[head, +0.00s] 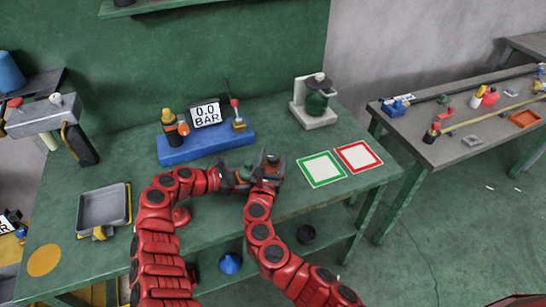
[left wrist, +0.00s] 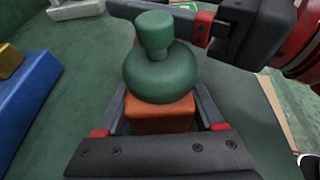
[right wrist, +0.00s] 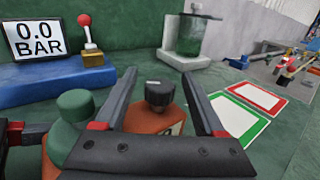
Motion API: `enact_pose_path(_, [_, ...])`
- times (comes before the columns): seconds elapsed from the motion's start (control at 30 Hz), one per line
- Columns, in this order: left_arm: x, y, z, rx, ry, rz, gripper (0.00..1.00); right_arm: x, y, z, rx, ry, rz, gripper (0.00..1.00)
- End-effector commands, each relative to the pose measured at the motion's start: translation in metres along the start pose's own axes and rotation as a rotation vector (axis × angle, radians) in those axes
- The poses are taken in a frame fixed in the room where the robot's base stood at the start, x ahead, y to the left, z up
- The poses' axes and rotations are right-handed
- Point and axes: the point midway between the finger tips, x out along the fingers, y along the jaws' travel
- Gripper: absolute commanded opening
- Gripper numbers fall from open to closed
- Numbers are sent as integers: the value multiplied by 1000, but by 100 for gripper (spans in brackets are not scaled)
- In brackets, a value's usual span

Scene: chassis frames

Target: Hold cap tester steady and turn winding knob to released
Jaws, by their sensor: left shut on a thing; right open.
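The cap tester has an orange body (left wrist: 160,117) with a round green part and a green cap (left wrist: 155,32) on top in the left wrist view. My left gripper (left wrist: 161,108) is shut on the orange body. In the right wrist view a dark ribbed knob (right wrist: 159,95) tops an orange body, beside the green cap (right wrist: 75,105). My right gripper (right wrist: 160,80) is open, with one finger on each side of the dark knob; I cannot tell whether they touch it. In the head view both grippers meet above the bench, with my right gripper (head: 268,165) largely hiding the tester.
Behind stands a blue base (head: 205,147) with bottles, a "0.0 BAR" display (head: 206,114) and a red-tipped lever (head: 235,108). A grey stand with a green vessel (head: 316,101) is back right. Green (head: 321,169) and red (head: 358,157) outlined squares lie empty. A grey tray (head: 103,208) sits left.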

Motion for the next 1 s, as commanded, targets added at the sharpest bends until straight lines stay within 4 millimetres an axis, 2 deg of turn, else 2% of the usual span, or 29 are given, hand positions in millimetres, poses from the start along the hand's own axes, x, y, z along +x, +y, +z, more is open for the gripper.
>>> enact_pose_path(0.03, [0,0,0,0,0,1,0,0,0,0,0,0,0,72])
enact_pose_path(0.07, [0,0,0,0,0,1,0,0,0,0,0,0,0,66])
enact_pose_path(0.43, [0,0,0,0,-1,0,0,0,0,0,0,0,0,0])
enact_pose_path(0.77, [0,0,0,0,-1,0,0,1,-1,1,0,-2,23,0])
enact_pose_path(1.0, [0,0,0,1,0,-2,0,2,-3,0,-2,-3,137,0])
